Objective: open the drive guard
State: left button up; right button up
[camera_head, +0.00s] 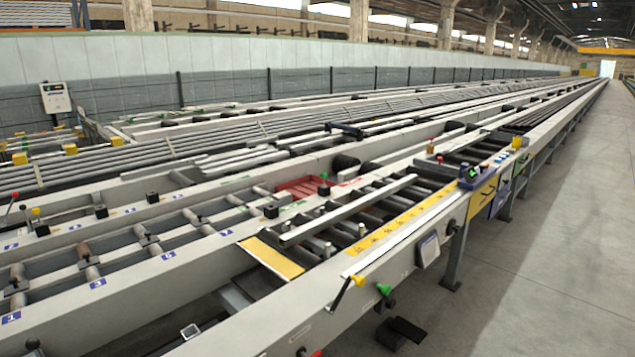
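I cannot tell for sure which part is the drive guard. A yellow panel (482,196) hangs on the side of the near runout table (395,257), below a small blue control box (470,176). It looks closed, but it is small at this distance. A flat yellow plate (271,258) lies across the near end of the table's rollers. Neither of my grippers is in view.
A long pale bar (350,210) lies over the rollers. A yellow-handled lever (358,281) and a green knob (384,289) stick out from the near side rail. A dark pedal (402,331) sits on the floor. The grey floor (560,240) at right is clear.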

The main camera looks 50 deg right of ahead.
aim_at(482, 196)
jog(key=l+z, duration=0.1)
jog(key=z, duration=3)
jog(key=i, duration=3.7)
